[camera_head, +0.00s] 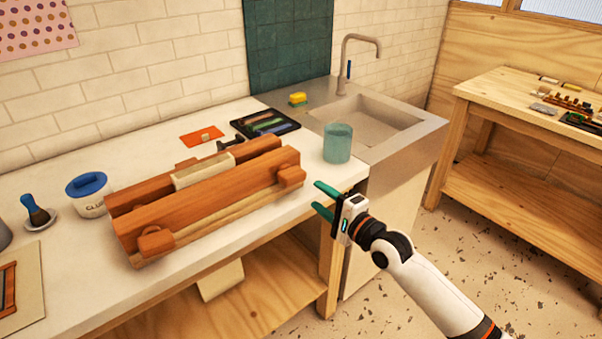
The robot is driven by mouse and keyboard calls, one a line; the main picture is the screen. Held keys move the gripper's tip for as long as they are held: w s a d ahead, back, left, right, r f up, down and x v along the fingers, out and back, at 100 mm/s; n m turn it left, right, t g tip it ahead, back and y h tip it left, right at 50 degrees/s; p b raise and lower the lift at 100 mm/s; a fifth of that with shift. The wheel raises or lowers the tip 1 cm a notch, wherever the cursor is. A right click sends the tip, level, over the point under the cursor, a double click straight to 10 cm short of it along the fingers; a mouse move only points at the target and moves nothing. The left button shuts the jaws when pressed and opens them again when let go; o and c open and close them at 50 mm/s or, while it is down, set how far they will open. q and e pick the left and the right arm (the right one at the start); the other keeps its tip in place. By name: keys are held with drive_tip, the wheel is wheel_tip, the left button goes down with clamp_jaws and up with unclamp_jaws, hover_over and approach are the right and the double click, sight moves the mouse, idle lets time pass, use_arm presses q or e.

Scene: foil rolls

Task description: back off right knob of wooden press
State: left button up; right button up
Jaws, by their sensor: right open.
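The wooden press (215,203) lies on the white worktop, two long orange-brown beams with a pale block (204,171) between them. Its right knob (291,176) sits on the front face at the right end. Its left knob (156,241) is at the left end of the same face. My right gripper (318,199) has green fingers that point left toward the right knob. It is open and empty, a short way to the right of the knob and apart from it, at the worktop's front right edge. My left gripper is not in view.
A teal glass jar (338,143) stands behind my right gripper, beside the sink (371,126). A dark tray (265,124) and an orange card (201,137) lie behind the press. A glue tub (89,196) and a brush (36,211) stand to its left.

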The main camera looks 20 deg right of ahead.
sight(297, 180)
drive_tip(key=x, duration=0.9)
drive_tip(key=shift+w+a, duration=0.1)
drive_tip(key=shift+w, duration=0.15)
drive_tip(key=shift+w+a, duration=0.25)
drive_tip(key=shift+w, duration=0.4)
drive_tip(key=shift+c, duration=0.4)
drive_tip(key=c, duration=0.7)
drive_tip(key=shift+n, duration=0.4)
